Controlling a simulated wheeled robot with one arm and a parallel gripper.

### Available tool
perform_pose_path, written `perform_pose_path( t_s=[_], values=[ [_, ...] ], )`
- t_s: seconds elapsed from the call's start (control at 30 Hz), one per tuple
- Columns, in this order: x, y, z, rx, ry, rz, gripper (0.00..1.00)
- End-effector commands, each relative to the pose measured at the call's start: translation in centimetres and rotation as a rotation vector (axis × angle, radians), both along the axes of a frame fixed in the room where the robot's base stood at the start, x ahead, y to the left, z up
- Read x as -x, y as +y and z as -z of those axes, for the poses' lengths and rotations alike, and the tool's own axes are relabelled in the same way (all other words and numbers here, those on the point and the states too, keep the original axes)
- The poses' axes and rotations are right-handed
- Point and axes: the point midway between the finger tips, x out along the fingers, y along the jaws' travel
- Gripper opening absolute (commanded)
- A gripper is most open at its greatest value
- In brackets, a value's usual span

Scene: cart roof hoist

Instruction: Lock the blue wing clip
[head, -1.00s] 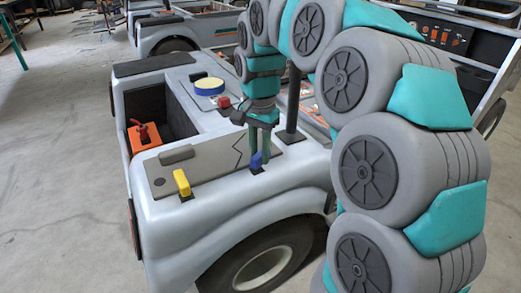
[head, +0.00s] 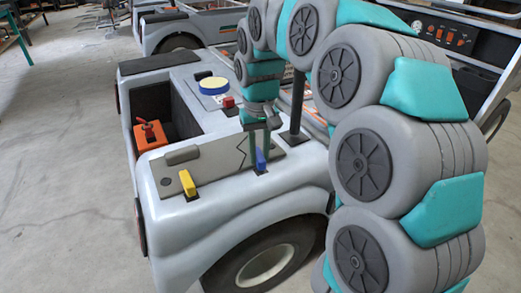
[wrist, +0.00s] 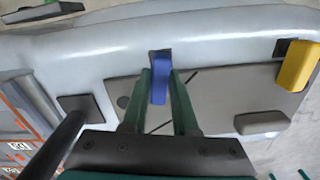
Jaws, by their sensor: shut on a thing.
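The blue wing clip (head: 261,159) stands upright on the pale cart's front wing, at the near edge of the grey plate (head: 215,163). In the wrist view, the blue clip (wrist: 160,82) sits between the two green fingers of my gripper (wrist: 161,78). My gripper (head: 258,150) points down and is shut on the clip from above.
A yellow clip (head: 187,183) stands on the same wing to the left. A dark post (head: 297,105) rises close to the right of my gripper.

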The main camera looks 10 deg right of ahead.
Motion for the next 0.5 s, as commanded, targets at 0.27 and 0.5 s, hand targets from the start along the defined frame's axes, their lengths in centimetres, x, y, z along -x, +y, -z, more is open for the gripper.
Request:
perform_pose_path(
  t_s=[0.27, 0.5],
  values=[
    [0.01, 0.17, -0.07, 0.000, 0.000, -0.152, 0.00],
    [0.03, 0.27, -0.03, 0.000, 0.000, -0.212, 0.00]
  ],
)
